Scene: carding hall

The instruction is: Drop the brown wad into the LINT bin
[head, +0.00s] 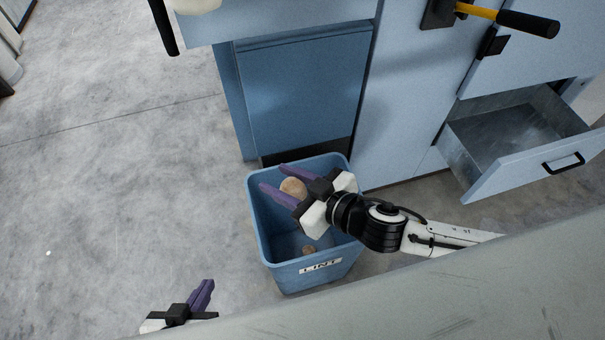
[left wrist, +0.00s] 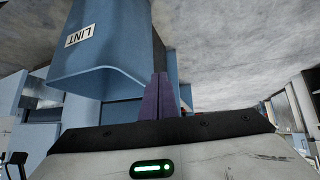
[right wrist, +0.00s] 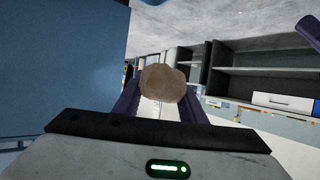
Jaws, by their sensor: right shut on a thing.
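The brown wad (head: 294,187) is a rounded lump between the purple fingers of my right gripper (head: 273,178), which is shut on it. It also shows between the fingers in the right wrist view (right wrist: 163,83). My right gripper holds it over the open mouth of the blue LINT bin (head: 304,268). A small brown piece (head: 309,250) lies inside the bin. My left gripper (head: 208,284) is low at the front, left of the bin, its fingers together and empty.
A blue machine cabinet (head: 300,85) stands right behind the bin. An open metal drawer (head: 505,140) juts out at the right. A yellow-and-black handle (head: 490,14) sticks out above it. A grey surface (head: 450,300) crosses the front. The concrete floor (head: 110,160) at the left is clear.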

